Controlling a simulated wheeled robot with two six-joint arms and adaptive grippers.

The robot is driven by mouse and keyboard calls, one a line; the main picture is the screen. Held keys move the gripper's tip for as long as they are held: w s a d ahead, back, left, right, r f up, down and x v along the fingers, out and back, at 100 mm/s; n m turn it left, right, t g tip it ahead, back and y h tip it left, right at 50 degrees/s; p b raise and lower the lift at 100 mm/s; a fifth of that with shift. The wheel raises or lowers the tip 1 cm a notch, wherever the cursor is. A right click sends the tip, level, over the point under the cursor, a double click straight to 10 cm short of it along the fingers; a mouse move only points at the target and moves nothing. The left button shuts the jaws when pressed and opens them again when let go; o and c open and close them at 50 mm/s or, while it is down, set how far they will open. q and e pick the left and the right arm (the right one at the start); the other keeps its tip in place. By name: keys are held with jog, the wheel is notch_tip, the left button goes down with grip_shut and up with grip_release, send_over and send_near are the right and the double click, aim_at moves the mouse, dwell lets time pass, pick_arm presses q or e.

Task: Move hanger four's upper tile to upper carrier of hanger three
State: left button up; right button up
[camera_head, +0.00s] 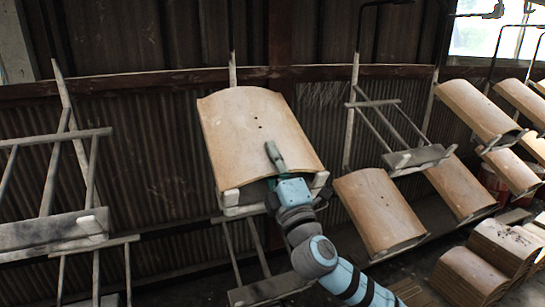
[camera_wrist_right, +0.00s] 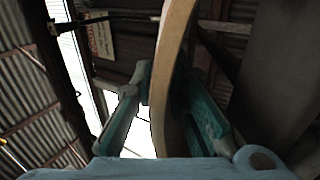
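A light wooden curved tile (camera_head: 253,125) is at the upper carrier (camera_head: 240,200) of the hanger left of centre. My right gripper (camera_head: 276,160) is at its lower front edge, one finger lying over its top face. To the right, a hanger has an empty upper carrier (camera_head: 417,157). The far-left hanger's upper carrier (camera_head: 45,231) is also empty. No hanger numbers show. My left gripper is not in view.
Another tile (camera_head: 379,211) lies low at the hanger right of centre, and one more (camera_head: 460,186) beyond it. Tiles (camera_head: 478,108) hang at the far right. Stacked tiles (camera_head: 485,262) stand at the lower right. A corrugated wall (camera_head: 155,150) is behind the hangers.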

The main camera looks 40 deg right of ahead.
jog(key=o, duration=0.4)
jog(key=shift+s+r, duration=0.1)
jog(key=shift+s, duration=0.1)
jog(key=shift+c, duration=0.2)
jog(key=shift+f, duration=0.25)
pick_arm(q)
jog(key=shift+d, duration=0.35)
pick_arm(e)
jog(key=v, duration=0.7)
jog(key=shift+s+a, duration=0.15)
jog(key=shift+r, duration=0.1)
